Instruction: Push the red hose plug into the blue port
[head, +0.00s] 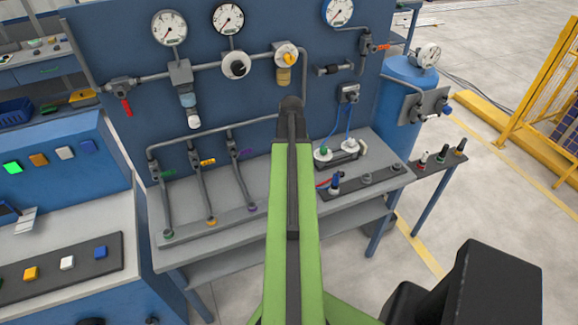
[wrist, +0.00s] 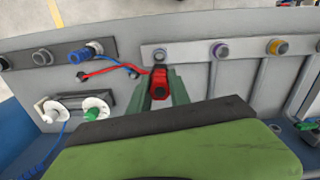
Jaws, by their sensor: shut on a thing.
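In the wrist view my gripper (wrist: 160,88) is shut on the red hose plug (wrist: 158,84), which sits between its green fingers. The plug is in front of a pale plate and apart from the blue fitting. That blue fitting, which looks like the blue port (wrist: 93,48), stands on a dark strip to the left in the wrist view. It also shows in the head view (head: 335,181), just right of my arm. A thin red hose (wrist: 98,71) runs left from near the plug, with a short blue piece beside it. My arm hides the gripper and plug in the head view.
The dark strip also bears plain grey sockets (head: 367,178). Two white round fittings (wrist: 95,107) sit on a block near the strip. The pale plate holds a purple-ringed port (wrist: 220,50) and a yellow-ringed port (wrist: 277,46). Grey pipes (head: 200,185) rise from the bench.

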